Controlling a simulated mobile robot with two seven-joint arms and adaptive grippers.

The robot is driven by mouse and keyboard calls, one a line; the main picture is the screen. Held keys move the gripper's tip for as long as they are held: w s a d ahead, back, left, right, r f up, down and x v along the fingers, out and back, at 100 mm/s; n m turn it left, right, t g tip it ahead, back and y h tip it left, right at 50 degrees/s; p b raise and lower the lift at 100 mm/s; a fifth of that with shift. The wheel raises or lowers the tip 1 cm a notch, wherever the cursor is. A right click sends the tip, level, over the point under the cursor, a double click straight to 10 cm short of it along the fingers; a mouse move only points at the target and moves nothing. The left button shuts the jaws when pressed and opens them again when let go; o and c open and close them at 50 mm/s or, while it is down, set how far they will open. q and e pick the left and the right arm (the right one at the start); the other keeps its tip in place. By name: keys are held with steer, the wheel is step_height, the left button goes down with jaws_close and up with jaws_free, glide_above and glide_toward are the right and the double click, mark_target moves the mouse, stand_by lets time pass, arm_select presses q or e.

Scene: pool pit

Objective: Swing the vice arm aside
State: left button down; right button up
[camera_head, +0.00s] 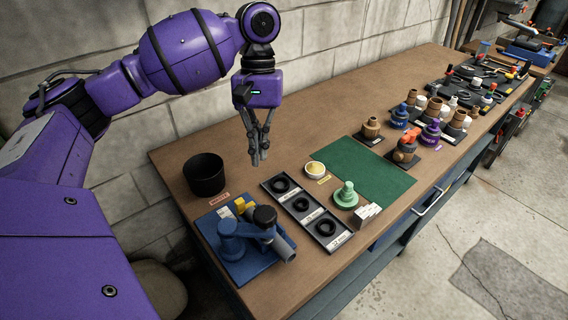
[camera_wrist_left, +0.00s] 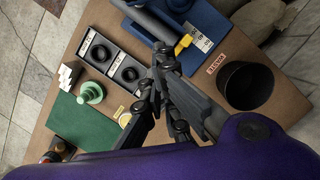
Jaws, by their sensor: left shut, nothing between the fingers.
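A blue vice (camera_head: 232,238) stands on a blue base plate (camera_head: 238,275) at the near left corner of the bench. Its arm (camera_head: 278,243), a grey-blue bar with a dark round head, lies over the plate and points toward the lower right. A yellow block shows beside it. The vice shows partly at the top of the left wrist view (camera_wrist_left: 150,22). My left gripper (camera_head: 258,160) points down above the bench, behind the vice and apart from it, shut and empty. It also shows in the left wrist view (camera_wrist_left: 162,50). My right gripper is not in view.
A black waste bin (camera_head: 204,175) stands behind the vice, left of my gripper. A tray of black rings (camera_head: 324,236) lies right of the vice. Beyond are a green mat (camera_head: 368,170), a green stepped part (camera_head: 345,196) and several fittings. A wall runs behind the bench.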

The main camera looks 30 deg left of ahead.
mark_target(247, 229)
arm_select(q)
steer(key=x, duration=0.9)
steer(key=shift+s+d+f, duration=0.1)
steer(key=shift+f, duration=0.1)
steer(key=s, duration=0.1)
steer(key=s+d, duration=0.1)
steer(key=shift+s+d+f, duration=0.2)
steer(key=shift+s, duration=0.15)
steer(key=shift+s+d, duration=0.15)
steer(key=shift+s, duration=0.15)
steer(key=shift+s+d, duration=0.1)
steer(key=shift+s, duration=0.1)
steer(key=shift+f, duration=0.1)
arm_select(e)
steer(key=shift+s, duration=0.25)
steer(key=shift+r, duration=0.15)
